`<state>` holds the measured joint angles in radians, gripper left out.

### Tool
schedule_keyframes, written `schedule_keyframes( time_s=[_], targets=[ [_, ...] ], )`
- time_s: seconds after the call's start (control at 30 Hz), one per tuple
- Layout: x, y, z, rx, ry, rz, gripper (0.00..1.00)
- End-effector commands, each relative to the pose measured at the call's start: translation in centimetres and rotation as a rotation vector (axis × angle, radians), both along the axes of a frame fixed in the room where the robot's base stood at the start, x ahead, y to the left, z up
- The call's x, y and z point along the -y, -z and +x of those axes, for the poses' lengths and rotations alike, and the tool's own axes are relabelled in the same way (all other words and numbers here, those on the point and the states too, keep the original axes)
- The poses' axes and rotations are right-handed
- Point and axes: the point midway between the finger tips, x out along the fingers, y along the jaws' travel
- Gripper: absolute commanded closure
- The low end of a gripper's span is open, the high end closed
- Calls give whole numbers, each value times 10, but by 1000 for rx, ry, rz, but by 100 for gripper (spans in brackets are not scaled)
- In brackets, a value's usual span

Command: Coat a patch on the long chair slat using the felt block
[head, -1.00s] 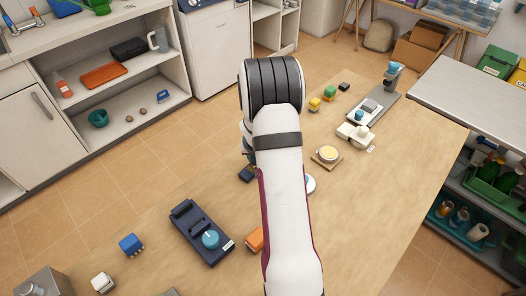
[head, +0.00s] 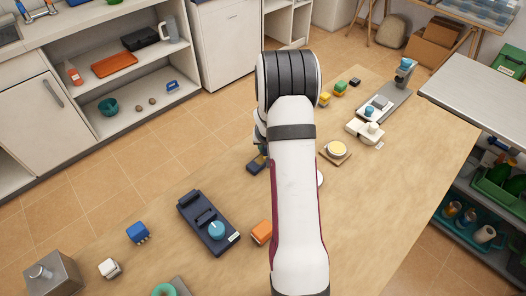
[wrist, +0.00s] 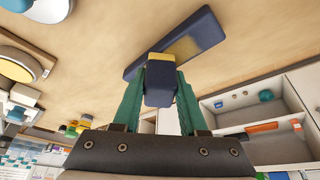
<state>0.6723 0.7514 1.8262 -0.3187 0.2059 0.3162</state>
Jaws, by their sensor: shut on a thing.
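In the wrist view, my gripper (wrist: 160,95) has its two green fingers closed on the felt block (wrist: 159,82), a dark blue block with a yellow band at its far end. The long chair slat (wrist: 145,67) is a dark blue bar lying on the table just beyond the block. A yellowish patch (wrist: 190,48) shows on its face. The block's yellow end overlaps the slat in the picture; I cannot tell whether they touch. In the head view my arm hides the gripper and most of the slat; a dark blue end (head: 256,167) shows left of the arm.
Bare table lies around the slat.

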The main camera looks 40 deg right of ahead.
Motion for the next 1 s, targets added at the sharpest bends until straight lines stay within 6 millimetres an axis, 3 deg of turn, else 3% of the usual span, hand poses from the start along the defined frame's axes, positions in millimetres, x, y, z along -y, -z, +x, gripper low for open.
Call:
schedule_keyframes(
  time_s=[0.53, 0.67, 1.0],
  targets=[
    [49, 0, 3, 2, 0, 2, 100],
    [49, -20, 4, 4, -1, 0, 100],
    [48, -50, 4, 2, -2, 1, 100]
  ],
)
